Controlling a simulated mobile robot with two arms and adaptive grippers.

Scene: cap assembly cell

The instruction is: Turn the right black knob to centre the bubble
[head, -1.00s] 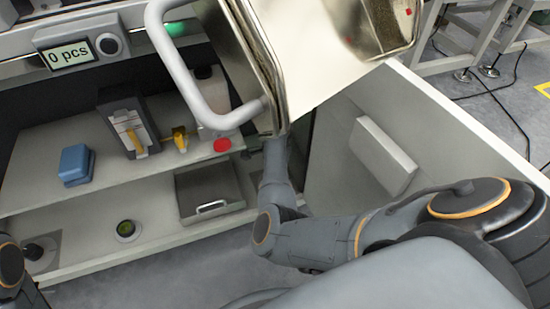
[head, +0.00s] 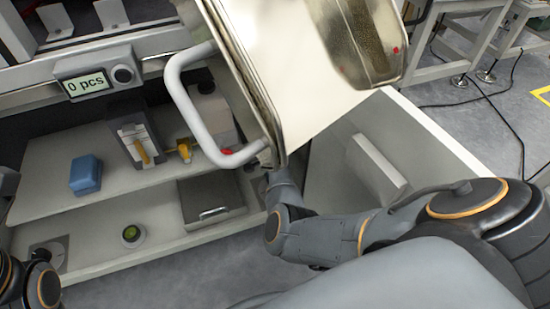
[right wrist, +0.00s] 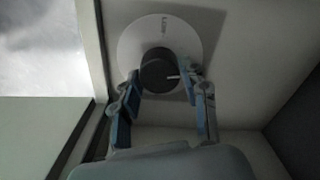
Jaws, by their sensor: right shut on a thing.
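The right black knob (right wrist: 155,76) sits on a round white dial plate (right wrist: 135,46) in the right wrist view, with a pale pointer mark on its side. My right gripper (right wrist: 161,71) has its two blue fingers on either side of it and is shut on it. In the head view this knob and gripper are hidden behind the large metal chute. The round level (head: 131,234) shows green on the lower shelf; its bubble is too small to place. Another black knob (head: 43,254) is at the lower left. My left gripper is out of view.
A metal chute (head: 290,80) with a white handle (head: 185,100) hangs over my right forearm. A blue box (head: 85,175), a yellow item (head: 185,150) and a grey lidded box (head: 212,200) stand on the shelves. The display (head: 85,84) reads 0 pcs.

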